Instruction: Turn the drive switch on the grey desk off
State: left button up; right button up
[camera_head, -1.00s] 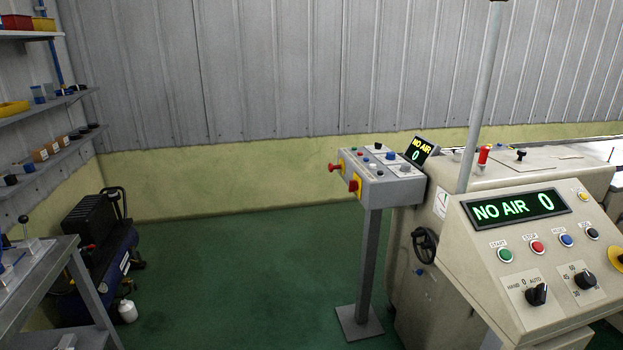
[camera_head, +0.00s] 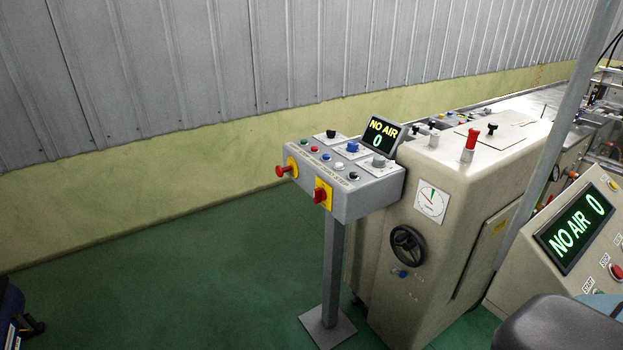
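The grey desk (camera_head: 366,202) is a slanted control box on a post, just right of centre in the head view. Its top carries a black knob (camera_head: 331,134), a blue knob (camera_head: 352,146) and a grey knob (camera_head: 379,161) on pale plates, with a row of small coloured buttons. The labels are too small to read, so I cannot tell which knob is the drive switch or how it is set. A small display (camera_head: 381,137) behind them reads NO AIR 0. Neither gripper is in view.
Two red knobs on yellow plates (camera_head: 322,195) jut from the desk's front. A beige machine (camera_head: 440,235) with a handwheel (camera_head: 407,246) stands close on its right. A second panel with a NO AIR display (camera_head: 575,228) is at the right. Green floor (camera_head: 190,285) is open at left.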

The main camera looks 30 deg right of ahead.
aim_at(321, 195)
jog(key=i+l+z, duration=0.15)
jog(key=i+z, duration=0.8)
jog(key=i, duration=0.15)
jog(key=i+z, duration=0.1)
jog(key=i, duration=0.15)
